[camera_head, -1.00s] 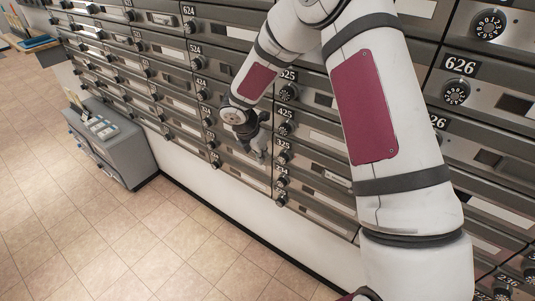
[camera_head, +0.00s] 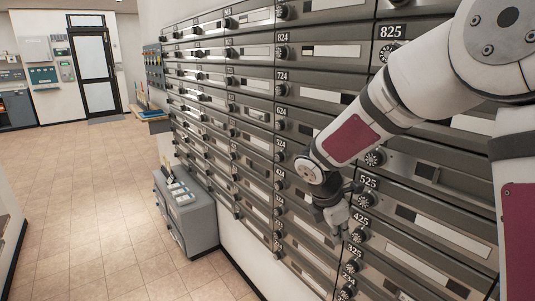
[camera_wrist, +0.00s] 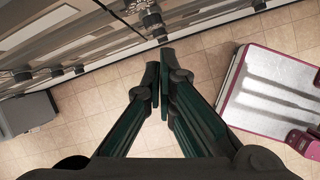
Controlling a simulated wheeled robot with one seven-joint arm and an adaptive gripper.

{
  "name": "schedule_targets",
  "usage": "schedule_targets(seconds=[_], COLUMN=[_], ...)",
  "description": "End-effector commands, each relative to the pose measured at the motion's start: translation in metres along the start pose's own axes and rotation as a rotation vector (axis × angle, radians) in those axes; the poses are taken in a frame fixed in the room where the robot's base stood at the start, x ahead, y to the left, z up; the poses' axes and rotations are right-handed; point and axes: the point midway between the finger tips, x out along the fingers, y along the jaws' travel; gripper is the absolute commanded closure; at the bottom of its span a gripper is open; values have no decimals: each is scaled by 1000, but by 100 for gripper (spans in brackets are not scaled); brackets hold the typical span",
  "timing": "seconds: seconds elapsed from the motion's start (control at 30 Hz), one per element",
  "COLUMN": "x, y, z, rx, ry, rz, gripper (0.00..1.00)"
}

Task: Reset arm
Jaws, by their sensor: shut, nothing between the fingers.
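My gripper (camera_head: 341,222) is at the end of my bent arm, in front of the mailbox wall (camera_head: 290,110) near the doors numbered 525 and 425. It points downward. In the wrist view, its two dark fingers (camera_wrist: 160,68) meet at their tips and hold nothing. Tiled floor shows below them. The mailbox doors lie close on the left of that view. From the head view I cannot tell whether the gripper touches the wall.
A grey cabinet (camera_head: 187,212) stands on the floor against the wall, left of my arm. A shelf with a blue item (camera_head: 153,114) is farther back. A dark-framed door (camera_head: 95,70) is at the far end. The tiled floor (camera_head: 80,190) at left is open.

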Motion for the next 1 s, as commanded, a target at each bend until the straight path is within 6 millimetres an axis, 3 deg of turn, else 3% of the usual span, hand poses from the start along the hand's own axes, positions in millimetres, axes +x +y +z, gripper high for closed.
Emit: schedule_targets(seconds=[0.03, 0.2, 0.5, 0.8, 1.0], x=[-20, -68, -134, -171, -181], y=[-13, -60, -150, -233, -265], z=[10, 29, 38, 16, -3], rx=[91, 414, 997, 1552, 1796], ry=[-12, -17, 56, 247, 379], rz=[5, 6, 16, -17, -71], gripper=[100, 100, 100, 100, 100])
